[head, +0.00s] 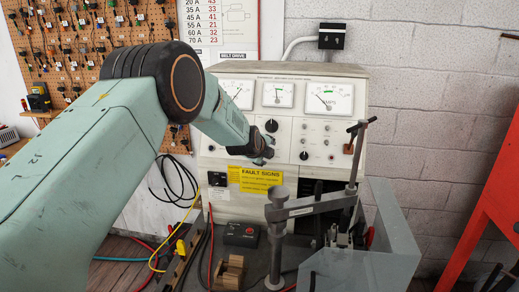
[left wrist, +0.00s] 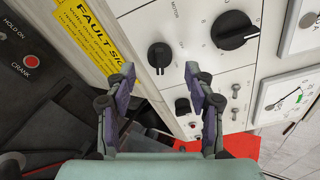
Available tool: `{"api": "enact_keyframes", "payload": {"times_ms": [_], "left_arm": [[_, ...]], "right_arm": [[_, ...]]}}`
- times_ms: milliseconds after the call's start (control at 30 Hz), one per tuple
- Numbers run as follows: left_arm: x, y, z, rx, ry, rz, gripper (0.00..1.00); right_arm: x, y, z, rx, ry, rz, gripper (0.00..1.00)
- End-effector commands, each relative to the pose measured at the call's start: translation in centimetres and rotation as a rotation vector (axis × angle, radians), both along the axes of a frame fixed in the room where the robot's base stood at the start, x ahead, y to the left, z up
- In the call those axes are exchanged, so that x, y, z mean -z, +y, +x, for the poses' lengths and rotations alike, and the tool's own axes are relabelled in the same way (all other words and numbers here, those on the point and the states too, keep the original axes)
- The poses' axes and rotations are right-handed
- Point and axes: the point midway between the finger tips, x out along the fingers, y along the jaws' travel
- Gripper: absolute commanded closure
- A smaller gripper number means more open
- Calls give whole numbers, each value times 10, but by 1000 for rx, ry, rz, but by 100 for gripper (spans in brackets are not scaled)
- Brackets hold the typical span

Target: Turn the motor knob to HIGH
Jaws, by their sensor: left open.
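The motor knob (left wrist: 160,57) is a round black knob on the pale panel, near the printed word MOTOR in the left wrist view. My left gripper (left wrist: 159,72) is open, its two fingertips on either side of the knob in that view. I cannot tell whether they touch it. In the head view my left gripper (head: 262,153) is at the front of the test bench (head: 345,85) and hides the motor knob. The knob's setting and the HIGH mark cannot be read. My right gripper is in neither view.
A larger black knob (left wrist: 235,30) sits beside it, also in the head view (head: 271,126). A smaller black knob (left wrist: 182,106) and toggle switches are close by. A yellow FAULT SIGNS label (head: 255,179) is below. A grey clamp (head: 305,207) stands in front of the bench.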

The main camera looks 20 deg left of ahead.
Motion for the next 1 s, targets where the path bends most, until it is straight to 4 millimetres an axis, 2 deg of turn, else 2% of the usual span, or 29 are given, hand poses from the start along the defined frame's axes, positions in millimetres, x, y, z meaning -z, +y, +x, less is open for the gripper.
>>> {"api": "enact_keyframes", "payload": {"times_ms": [600,1000], "left_arm": [[-44,-8,-67,0,-1,0,46],[-48,-8,-74,-1,-1,0,46]], "right_arm": [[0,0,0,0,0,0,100],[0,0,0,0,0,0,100]]}}
